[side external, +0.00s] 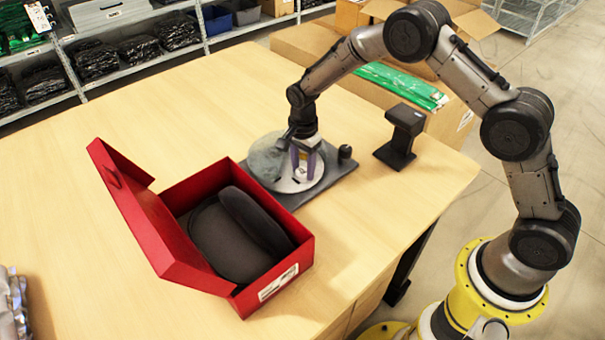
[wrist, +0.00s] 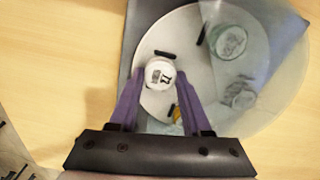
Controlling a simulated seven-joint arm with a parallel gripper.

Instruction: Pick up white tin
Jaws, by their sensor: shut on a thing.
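In the wrist view, the white tin (wrist: 159,75) is a small round tin with a dark printed mark on its top. It sits between the purple fingertips of my gripper (wrist: 160,78), which are shut on it. It is over the pale round disc (wrist: 190,28); I cannot tell whether it touches the disc. In the side view my gripper (side external: 304,165) points down over the disc (side external: 270,183), and the tin is mostly hidden by the fingers.
Two greenish tins (wrist: 229,42) (wrist: 240,96) show under a clear cover on the disc's right side. An open red box (side external: 188,190) with a dark item stands at left on the wooden table (side external: 180,100). A black stand (side external: 401,135) is right of the disc.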

